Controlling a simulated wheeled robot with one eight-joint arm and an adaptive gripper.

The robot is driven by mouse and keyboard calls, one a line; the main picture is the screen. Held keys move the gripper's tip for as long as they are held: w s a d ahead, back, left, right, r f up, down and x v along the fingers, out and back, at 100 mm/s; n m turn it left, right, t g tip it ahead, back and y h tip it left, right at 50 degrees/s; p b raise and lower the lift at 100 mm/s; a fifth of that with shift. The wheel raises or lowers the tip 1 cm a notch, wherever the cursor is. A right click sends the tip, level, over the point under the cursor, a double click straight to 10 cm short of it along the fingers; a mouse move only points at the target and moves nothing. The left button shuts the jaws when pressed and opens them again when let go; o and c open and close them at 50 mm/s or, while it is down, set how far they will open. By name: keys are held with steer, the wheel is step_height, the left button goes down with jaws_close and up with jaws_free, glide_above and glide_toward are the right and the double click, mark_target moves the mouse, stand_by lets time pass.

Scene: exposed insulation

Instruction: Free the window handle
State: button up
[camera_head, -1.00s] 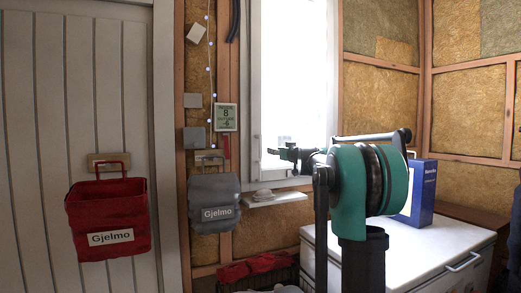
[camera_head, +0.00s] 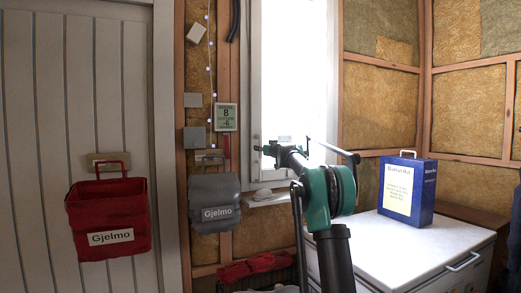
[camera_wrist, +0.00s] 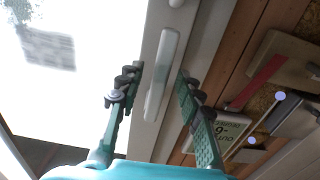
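The window handle (camera_wrist: 160,82) is a long pale bar on the white window frame in the wrist view. Nothing is seen hanging on it there. My gripper (camera_wrist: 158,73) is open, with one finger on each side of the handle. I cannot tell whether either finger touches the frame. In the head view my gripper (camera_head: 267,150) is at the left side of the window (camera_head: 293,75), and I cannot make out the handle there. A grey bag (camera_head: 214,203) labelled Gjelmo hangs on the wall just left of the window.
A red Gjelmo bag (camera_head: 107,220) hangs on the white door (camera_head: 45,130). A blue box (camera_head: 408,188) stands on the white chest (camera_head: 390,250) at right. A small display (camera_head: 226,117) is on the wall, also visible in the wrist view (camera_wrist: 228,130). Red items (camera_head: 255,266) lie low down.

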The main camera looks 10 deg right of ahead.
steer(key=shift+x, duration=0.8)
jaws_close()
